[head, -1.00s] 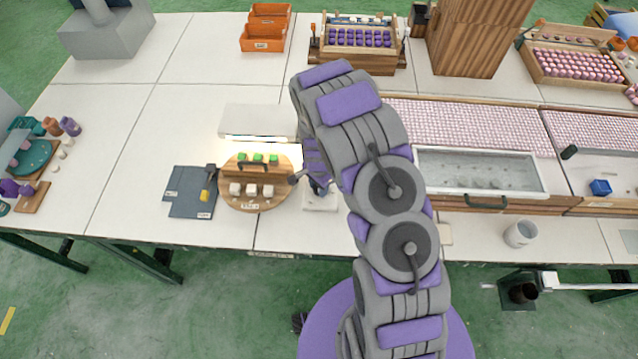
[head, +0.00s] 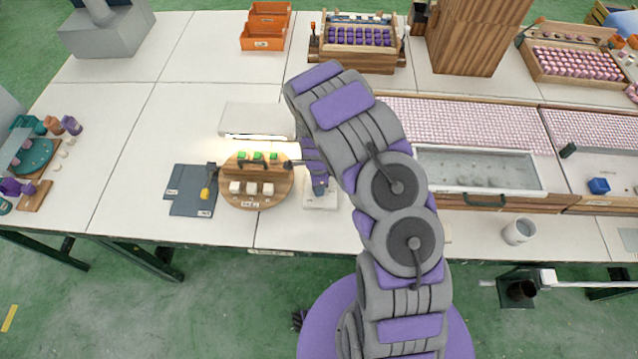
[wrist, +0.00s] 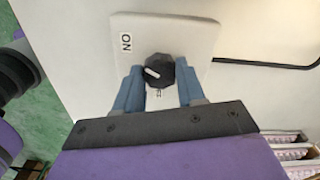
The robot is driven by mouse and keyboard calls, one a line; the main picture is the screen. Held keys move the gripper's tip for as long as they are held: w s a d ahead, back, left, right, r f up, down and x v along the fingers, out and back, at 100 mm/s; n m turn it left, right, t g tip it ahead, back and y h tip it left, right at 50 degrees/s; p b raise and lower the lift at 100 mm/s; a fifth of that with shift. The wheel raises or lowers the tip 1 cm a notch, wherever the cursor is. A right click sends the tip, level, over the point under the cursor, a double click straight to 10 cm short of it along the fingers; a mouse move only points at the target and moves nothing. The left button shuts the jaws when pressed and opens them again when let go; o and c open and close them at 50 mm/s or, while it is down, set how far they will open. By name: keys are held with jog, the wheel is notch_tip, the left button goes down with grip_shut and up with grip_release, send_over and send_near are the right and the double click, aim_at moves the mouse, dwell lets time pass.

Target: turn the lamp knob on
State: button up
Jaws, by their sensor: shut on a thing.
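The lamp knob (wrist: 162,68) is black and faceted with a white pointer mark. It sits on a white plate (wrist: 185,35) with an "ON" label at its left; the pointer faces left and a little up, on the side of that label. My gripper (wrist: 160,88) has its two blue fingers on either side of the knob, shut on it. Another label below the knob is partly hidden. In the head view the plate (head: 322,203) shows under my gripper (head: 319,188), and the knob is hidden. The white lamp (head: 257,118) has a bright strip along its front edge.
A round wooden board (head: 255,202) with green and white blocks stands left of the plate. A dark mat (head: 185,205) lies further left. The table's left middle is clear.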

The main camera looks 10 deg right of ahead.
jog(key=shift+a, duration=0.1)
jog(key=o, duration=1)
jog(key=shift+a, duration=0.25)
jog(key=shift+o, duration=0.2)
jog(key=shift+d, duration=0.15)
jog(key=shift+w+d+r, duration=0.1)
jog(key=shift+r, duration=0.15)
notch_tip(320, 180, up, 17)
jog(key=p, duration=0.1)
jog(key=shift+a+f, duration=0.15)
jog(key=shift+a, duration=0.15)
